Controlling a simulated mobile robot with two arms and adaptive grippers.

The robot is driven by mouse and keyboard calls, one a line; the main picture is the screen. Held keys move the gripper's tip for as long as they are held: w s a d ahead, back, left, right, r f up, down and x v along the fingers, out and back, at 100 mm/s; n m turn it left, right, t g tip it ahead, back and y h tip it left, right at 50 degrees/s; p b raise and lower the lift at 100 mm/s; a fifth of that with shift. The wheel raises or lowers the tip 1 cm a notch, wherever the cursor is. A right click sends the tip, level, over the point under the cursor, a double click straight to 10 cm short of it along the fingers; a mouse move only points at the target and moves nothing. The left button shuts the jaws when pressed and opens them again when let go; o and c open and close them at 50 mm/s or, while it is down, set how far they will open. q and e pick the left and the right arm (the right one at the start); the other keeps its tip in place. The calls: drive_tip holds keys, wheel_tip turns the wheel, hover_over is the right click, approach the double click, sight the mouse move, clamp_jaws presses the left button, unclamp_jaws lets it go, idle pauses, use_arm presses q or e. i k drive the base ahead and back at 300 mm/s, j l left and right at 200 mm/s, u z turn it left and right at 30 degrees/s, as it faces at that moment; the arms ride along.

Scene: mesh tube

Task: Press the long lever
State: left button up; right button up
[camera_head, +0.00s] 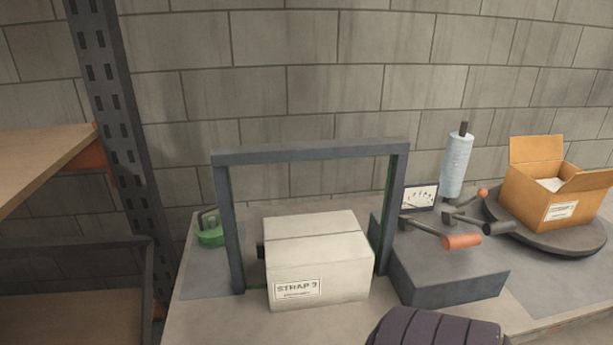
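A grey machine block (450,280) stands on the bench to the right of a strapping frame, with several levers on its top. One lever ends in a thick orange grip (462,241) pointing right and toward me. Another ends in a black grip (498,228) pointing right. A third has a small orange-red end (482,192) and points up and right. The orange-gripped one looks long, but I cannot tell for certain which is longest. Neither of my grippers shows in the head view.
A pale box (320,262) labelled STRAP 3 sits in the dark frame (310,151). A wrapped roll (456,165), a turntable (560,236) with an open carton (552,188), and a green object (211,230) stand nearby. A dark ribbed shape (437,328), unclear, is at the bottom edge.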

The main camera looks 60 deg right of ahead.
sight(450, 243)
drive_tip(key=z, duration=1.9)
